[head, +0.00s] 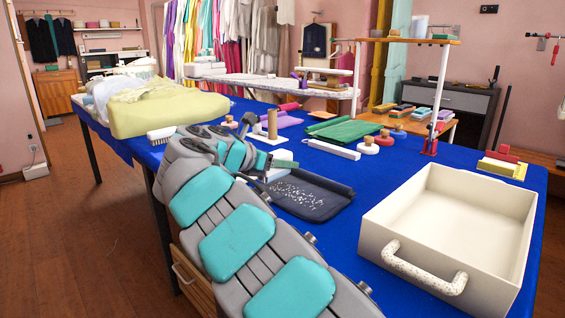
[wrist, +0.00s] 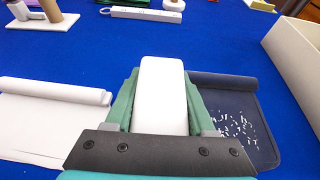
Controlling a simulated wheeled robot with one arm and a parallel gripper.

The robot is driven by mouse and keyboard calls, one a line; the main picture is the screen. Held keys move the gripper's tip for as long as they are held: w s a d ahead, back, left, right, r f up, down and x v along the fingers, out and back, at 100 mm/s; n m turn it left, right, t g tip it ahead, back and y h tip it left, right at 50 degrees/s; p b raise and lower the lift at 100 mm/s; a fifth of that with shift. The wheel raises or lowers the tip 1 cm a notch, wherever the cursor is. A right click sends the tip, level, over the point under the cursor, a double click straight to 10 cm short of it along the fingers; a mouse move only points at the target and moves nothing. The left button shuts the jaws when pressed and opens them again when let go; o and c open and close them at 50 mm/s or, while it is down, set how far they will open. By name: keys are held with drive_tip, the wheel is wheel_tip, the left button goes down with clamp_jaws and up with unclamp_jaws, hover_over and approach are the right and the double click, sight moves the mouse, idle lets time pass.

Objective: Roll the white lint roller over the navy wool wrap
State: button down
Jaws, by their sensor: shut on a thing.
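The navy wool wrap (head: 325,207) lies on the blue table covering, scattered with white lint flecks and with a rolled far edge. It also shows in the wrist view (wrist: 265,128), right of my gripper. My gripper (wrist: 161,82) is shut on the white lint roller (wrist: 162,100), a white block between the green fingers. In the head view the roller (head: 284,156) shows just beyond my gripper, at the wrap's left end. I cannot tell whether the roller touches the wrap; my arm hides the wrap's near left part.
A large cream tray (head: 400,230) with a speckled handle stands right of the wrap. A white rolled cloth (wrist: 55,92) lies left of my gripper. A white power strip (head: 333,149), a cardboard tube on a base (head: 272,125) and green folded cloth (head: 345,130) lie beyond.

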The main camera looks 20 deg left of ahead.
drive_tip(key=shift+f, duration=0.25)
idle(0.4)
drive_tip(key=shift+f, duration=0.35)
drive_tip(key=shift+f, duration=0.25)
idle(0.4)
drive_tip(key=shift+s+d+r, duration=0.1)
drive_tip(key=shift+s+d, duration=0.25)
drive_tip(key=shift+d, duration=0.2)
drive_tip(key=shift+s+d, duration=0.35)
drive_tip(key=shift+d, duration=0.3)
drive_tip(key=shift+s+d, duration=0.35)
drive_tip(key=shift+d, duration=0.4)
drive_tip(key=shift+f, duration=0.2)
drive_tip(key=shift+s+d, duration=0.1)
